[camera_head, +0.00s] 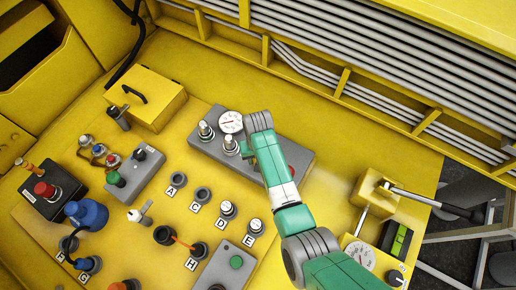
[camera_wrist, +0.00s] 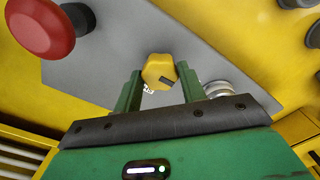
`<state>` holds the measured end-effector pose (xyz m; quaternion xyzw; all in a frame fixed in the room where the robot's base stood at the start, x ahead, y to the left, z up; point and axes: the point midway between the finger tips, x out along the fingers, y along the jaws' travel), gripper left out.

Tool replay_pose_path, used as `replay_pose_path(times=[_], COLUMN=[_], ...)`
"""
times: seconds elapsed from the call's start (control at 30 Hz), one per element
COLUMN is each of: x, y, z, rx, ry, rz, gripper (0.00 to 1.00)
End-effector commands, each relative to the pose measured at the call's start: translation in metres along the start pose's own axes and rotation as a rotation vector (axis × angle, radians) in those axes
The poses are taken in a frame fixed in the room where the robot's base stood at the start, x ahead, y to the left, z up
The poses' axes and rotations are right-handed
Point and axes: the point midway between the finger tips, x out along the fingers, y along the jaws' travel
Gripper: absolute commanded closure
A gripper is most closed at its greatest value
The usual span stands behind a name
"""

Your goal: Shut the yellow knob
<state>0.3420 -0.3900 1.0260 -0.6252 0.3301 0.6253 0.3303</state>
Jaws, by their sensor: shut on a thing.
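The yellow knob (camera_wrist: 158,70) shows in the wrist view on a grey panel (camera_wrist: 100,72), with a dark mark on its lower right face. My gripper (camera_wrist: 158,82) is at the knob, one green finger on each side, shut on it. In the head view my green arm (camera_head: 277,175) reaches over the grey panel (camera_head: 215,148) and hides the knob and my fingertips.
A red mushroom button (camera_wrist: 42,25) stands on the panel at the upper left in the wrist view. A silver round fitting (camera_wrist: 218,89) is right beside my right finger. In the head view a dial gauge (camera_head: 230,122) stands next to my arm, and a yellow lever box (camera_head: 375,192) is to the right.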

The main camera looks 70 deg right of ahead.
Motion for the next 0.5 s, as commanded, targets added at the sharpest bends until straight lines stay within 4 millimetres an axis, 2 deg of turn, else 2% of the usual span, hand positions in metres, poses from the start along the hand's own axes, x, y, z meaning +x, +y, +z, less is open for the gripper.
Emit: replay_pose_path(times=[0.27, 0.5], x=[-0.0009, -0.0016], y=[-0.0002, -0.0003], z=[0.0000, -0.0004], rx=[0.072, 0.257], ry=[0.000, 0.001], rz=[0.000, -0.001], gripper=[0.82, 0.82])
